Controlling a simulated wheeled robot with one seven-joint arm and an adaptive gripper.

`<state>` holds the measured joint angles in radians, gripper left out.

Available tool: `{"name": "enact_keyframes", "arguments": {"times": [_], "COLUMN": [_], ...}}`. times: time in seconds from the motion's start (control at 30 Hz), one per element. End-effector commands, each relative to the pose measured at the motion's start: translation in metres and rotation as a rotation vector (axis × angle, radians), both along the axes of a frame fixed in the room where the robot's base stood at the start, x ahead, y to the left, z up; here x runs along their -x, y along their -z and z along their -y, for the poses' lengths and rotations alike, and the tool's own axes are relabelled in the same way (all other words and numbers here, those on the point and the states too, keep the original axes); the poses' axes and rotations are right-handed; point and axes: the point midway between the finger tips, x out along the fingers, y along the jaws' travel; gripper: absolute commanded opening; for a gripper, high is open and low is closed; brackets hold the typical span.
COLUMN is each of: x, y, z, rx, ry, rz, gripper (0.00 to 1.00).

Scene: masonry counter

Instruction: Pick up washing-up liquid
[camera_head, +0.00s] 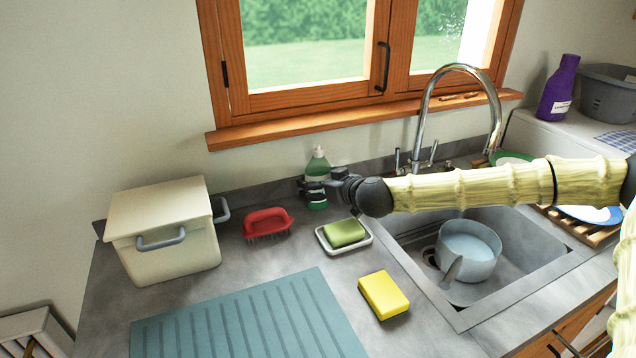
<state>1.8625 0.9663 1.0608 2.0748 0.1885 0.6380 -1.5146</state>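The washing-up liquid (318,165) is a green bottle with a pale pump top. It stands upright at the back of the counter, near the wall below the window. My gripper (314,187) reaches in from the right and its dark fingers are at the bottle's middle, covering part of it. The bottle's top and green base show above and below the fingers. I cannot tell whether the fingers are pressed against the bottle or only around it.
A green sponge (344,232) on a white dish, a red brush (267,222) and a cream box (165,262) are nearby. A yellow sponge (384,295) and teal mat (150,336) lie in front. The sink (535,262) holds a pot (468,268); a tap (428,105) rises behind.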

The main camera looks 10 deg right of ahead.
Motion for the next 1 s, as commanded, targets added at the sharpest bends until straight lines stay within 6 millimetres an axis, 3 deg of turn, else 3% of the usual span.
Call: {"name": "enact_keyframes", "arguments": {"times": [0.43,0.77,1.0], "x": [-0.0069,-0.0067,-0.0068], "y": [0.0029,0.0028,0.0018], "z": [-0.0035,-0.0031,-0.003], "rx": [0.0,0.0,0.0], "ry": [-0.001,0.0,0.0], "rz": [0.0,0.0,0.001], "gripper": [0.88,0.29,0.29]}}
